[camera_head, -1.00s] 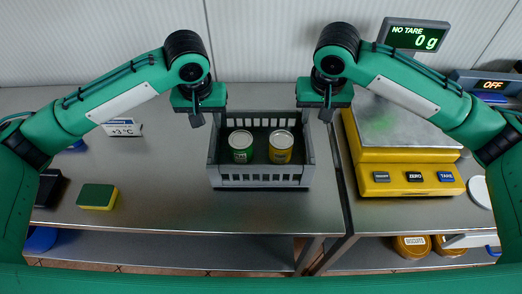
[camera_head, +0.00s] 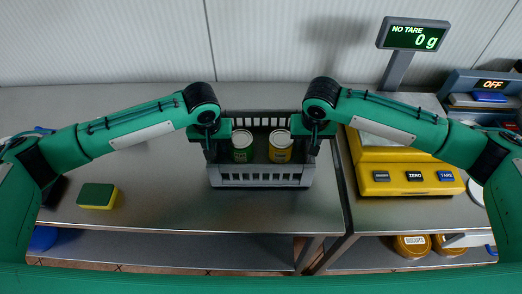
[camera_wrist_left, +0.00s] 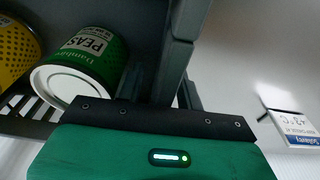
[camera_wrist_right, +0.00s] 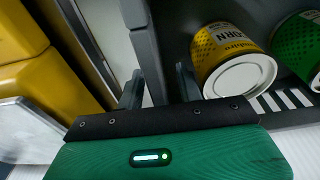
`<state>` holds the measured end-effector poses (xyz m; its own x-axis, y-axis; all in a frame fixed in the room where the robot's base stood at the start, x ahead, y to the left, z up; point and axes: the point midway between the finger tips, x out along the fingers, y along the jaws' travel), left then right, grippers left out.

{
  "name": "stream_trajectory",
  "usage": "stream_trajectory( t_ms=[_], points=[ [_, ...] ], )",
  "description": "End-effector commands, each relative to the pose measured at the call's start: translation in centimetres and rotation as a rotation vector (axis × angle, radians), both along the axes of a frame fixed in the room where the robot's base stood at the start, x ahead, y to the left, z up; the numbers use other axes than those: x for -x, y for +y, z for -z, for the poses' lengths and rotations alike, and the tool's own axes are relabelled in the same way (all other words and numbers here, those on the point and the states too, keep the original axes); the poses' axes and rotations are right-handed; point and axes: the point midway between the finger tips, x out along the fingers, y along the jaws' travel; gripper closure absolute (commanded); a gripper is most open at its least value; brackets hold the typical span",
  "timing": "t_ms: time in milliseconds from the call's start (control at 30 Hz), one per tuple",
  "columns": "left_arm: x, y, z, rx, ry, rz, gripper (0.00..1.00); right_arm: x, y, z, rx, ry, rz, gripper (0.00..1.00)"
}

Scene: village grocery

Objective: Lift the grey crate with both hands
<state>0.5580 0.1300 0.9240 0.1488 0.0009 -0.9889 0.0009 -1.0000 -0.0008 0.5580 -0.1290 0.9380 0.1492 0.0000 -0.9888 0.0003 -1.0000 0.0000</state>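The grey crate (camera_head: 262,179) stands on the metal counter, holding a green peas can (camera_head: 242,154) and a yellow corn can (camera_head: 280,154). My left gripper (camera_head: 210,150) is at the crate's left wall. In the left wrist view its fingers (camera_wrist_left: 163,85) straddle that wall (camera_wrist_left: 178,55), with a gap on the inner side. My right gripper (camera_head: 314,147) is at the right wall. In the right wrist view its open fingers (camera_wrist_right: 157,88) straddle that wall (camera_wrist_right: 147,50), with a gap on the inner side. The cans hide part of the crate floor.
A yellow scale (camera_head: 408,178) stands close to the crate's right, its display (camera_head: 413,36) reading 0 g. A green and yellow sponge (camera_head: 97,196) lies to the left. The counter in front of the crate is clear.

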Motion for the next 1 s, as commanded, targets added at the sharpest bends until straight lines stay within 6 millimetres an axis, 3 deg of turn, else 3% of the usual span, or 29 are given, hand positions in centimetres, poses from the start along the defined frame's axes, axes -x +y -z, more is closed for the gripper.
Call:
stream_trajectory(
  t_ms=[167, 367, 1000],
  points=[
    [0.01, -0.02, 0.00, 0.000, 0.000, 0.000, 0.64, 0.00, 0.01, 0.00, 0.000, 0.000, 0.000, 0.64],
    [0.01, -0.02, -0.02, 0.001, 0.000, 0.000, 0.99, 0.00, 0.01, -0.01, 0.000, 0.000, 0.000, 0.99],
    [-0.05, -0.02, -0.84, 0.001, -0.002, 0.000, 1.00, -0.06, 0.01, -0.83, -0.001, -0.002, 0.001, 1.00]
  ],
)
